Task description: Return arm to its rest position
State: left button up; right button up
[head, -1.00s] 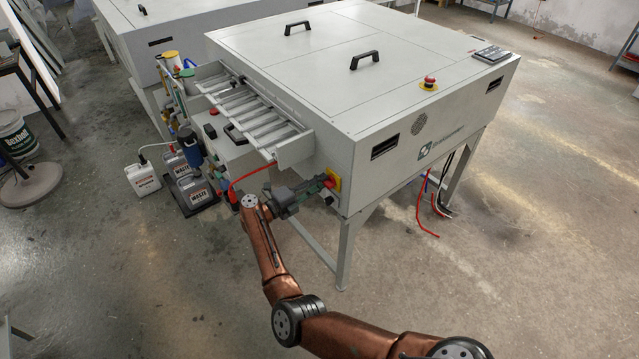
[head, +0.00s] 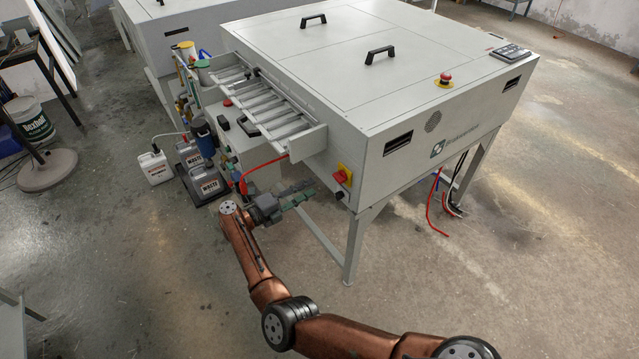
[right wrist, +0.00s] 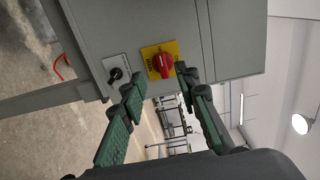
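My right gripper (head: 308,188) is left of the machine's near corner in the head view, at the end of my copper-coloured arm. A gap shows between its fingertips and the red rotary switch on a yellow plate (head: 342,173). In the right wrist view the two green-padded fingers (right wrist: 158,80) are spread apart with nothing between them. The red switch knob (right wrist: 162,66) on its yellow plate is beyond the fingertips. A small black knob (right wrist: 116,75) is left of it. My left gripper is not in view.
The plate processor (head: 400,90) stands on grey legs, its slotted feed tray (head: 275,110) above my gripper. Waste canisters (head: 205,185) and a white jug (head: 155,168) stand on the floor to the left. A red hose (head: 262,165) hangs near my gripper. Open floor lies in front.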

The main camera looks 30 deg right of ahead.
jog(key=shift+s+a, duration=0.1)
jog(key=shift+a, duration=1)
